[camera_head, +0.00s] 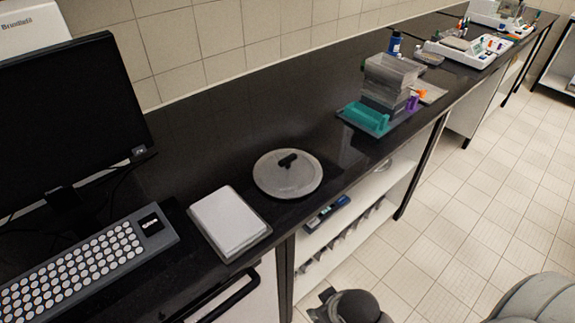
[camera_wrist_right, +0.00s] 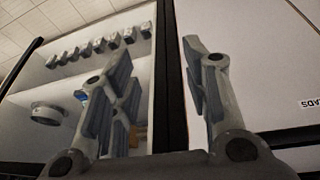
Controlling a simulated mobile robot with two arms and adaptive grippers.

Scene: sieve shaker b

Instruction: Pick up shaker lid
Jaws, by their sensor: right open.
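The shaker lid (camera_head: 287,174) is a round, light grey disc with a black handle on top. It lies flat on the dark counter in the middle of the head view, near the front edge. My right gripper (camera_wrist_right: 160,75) is open and empty in the right wrist view, facing the front of the cabinet and the open shelves under the counter. In the head view only a dark rounded part at the bottom shows, likely my arm, apart from the lid. The lid is not visible in the right wrist view. My left gripper is not in view.
A white flat device (camera_head: 229,220) lies left of the lid, with a keyboard (camera_head: 80,268) and monitor (camera_head: 70,125) further left. Clear boxes (camera_head: 388,82) and a teal rack (camera_head: 367,118) stand to the right. The counter (camera_head: 225,130) behind the lid is clear.

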